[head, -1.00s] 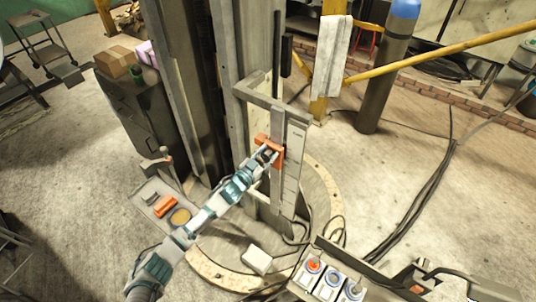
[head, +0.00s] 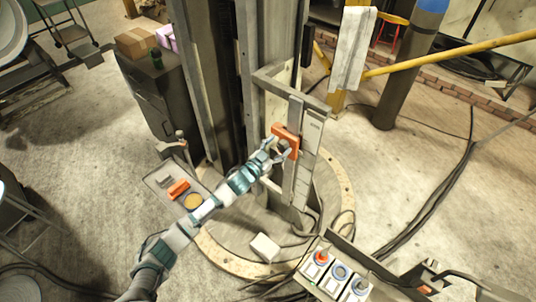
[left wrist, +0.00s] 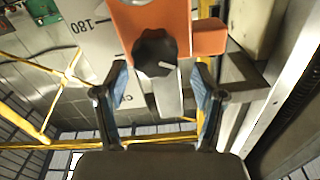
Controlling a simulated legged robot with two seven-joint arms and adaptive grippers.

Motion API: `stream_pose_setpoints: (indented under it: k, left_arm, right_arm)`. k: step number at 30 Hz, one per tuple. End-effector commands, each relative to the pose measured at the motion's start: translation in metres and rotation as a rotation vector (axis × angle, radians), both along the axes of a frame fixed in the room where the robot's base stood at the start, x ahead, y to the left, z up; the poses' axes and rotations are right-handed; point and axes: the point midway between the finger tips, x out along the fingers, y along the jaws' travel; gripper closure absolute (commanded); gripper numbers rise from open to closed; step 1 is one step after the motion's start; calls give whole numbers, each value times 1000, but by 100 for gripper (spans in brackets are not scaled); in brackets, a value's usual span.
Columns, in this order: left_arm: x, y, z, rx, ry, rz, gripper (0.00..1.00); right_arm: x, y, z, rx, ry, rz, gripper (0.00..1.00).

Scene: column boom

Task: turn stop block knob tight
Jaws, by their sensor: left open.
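The orange stop block (head: 288,136) sits on the upright scale bar of the column boom, in the middle of the head view. Its black, lobed knob (left wrist: 155,52) with a white mark shows in the left wrist view, on the face of the block (left wrist: 208,38). My left gripper (head: 275,151) is in front of the block. In the left wrist view its two blue-padded fingers (left wrist: 159,80) are spread, one at each lower side of the knob, with gaps between them and it. The knob is not clear in the head view. My right gripper is not in view.
A tray (head: 159,176) with an orange item and a round yellowish item is left of my left arm. A control box (head: 337,272) with knobs is at the lower right. A white cloth (head: 352,48) hangs on the yellow rail. Cables lie on the floor at right.

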Motion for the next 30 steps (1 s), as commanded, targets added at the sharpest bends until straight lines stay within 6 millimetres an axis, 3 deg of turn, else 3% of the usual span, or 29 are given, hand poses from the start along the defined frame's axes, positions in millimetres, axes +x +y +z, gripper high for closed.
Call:
stream_pose_setpoints:
  k: [6,12,30]
  left_arm:
    - [-40,31,-2,2,2,2,30]
    - [-67,53,-2,2,2,2,30]
    - [-83,69,-4,-47,29,20,30]
  right_arm:
    - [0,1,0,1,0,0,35]
    - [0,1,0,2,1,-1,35]
    - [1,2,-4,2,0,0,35]
